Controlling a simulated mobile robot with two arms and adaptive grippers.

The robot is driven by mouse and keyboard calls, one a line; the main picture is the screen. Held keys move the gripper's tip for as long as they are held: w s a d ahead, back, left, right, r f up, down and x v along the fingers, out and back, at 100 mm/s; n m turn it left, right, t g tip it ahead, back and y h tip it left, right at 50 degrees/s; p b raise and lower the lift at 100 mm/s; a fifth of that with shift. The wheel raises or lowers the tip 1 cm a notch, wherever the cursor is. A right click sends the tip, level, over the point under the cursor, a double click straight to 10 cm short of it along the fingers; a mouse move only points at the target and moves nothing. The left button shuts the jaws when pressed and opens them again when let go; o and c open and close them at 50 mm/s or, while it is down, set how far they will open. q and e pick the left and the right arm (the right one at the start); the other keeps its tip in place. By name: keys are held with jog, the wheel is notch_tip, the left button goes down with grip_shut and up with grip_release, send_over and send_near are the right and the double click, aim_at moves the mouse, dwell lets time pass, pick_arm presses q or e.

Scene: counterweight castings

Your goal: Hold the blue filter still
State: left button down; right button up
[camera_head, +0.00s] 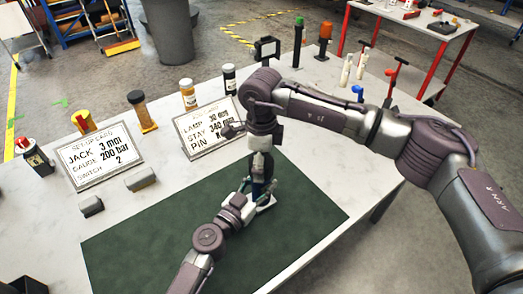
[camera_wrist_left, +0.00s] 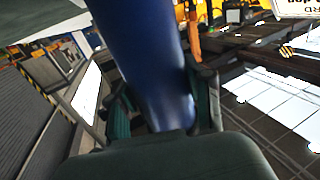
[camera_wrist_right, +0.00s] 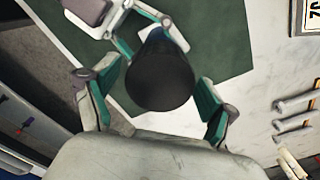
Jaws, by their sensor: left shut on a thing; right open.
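The blue filter (camera_head: 257,188) stands upright on the dark green mat (camera_head: 130,255). My left gripper (camera_head: 262,192) is shut around its blue body, which fills the middle of the left wrist view (camera_wrist_left: 155,65). My right gripper (camera_head: 262,162) is above the filter, pointing down. In the right wrist view its open fingers (camera_wrist_right: 160,95) stand either side of a round black top (camera_wrist_right: 160,75), with a visible gap on the right. My two grippers partly hide the filter in the head view.
Two printed cards (camera_head: 98,156) (camera_head: 208,127) stand behind the mat. Several jars, including an amber one (camera_head: 142,112), and grey blocks (camera_head: 140,180) are at the left and back. A red-handled tool (camera_head: 393,80) and white bottles (camera_head: 346,70) stand at the back right. The mat's left part is clear.

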jog(key=shift+f, duration=0.55)
jog(key=c, duration=1.2)
jog(key=o, duration=1.4)
jog(key=shift+c, duration=0.2)
notch_tip(320, 180, up, 12)
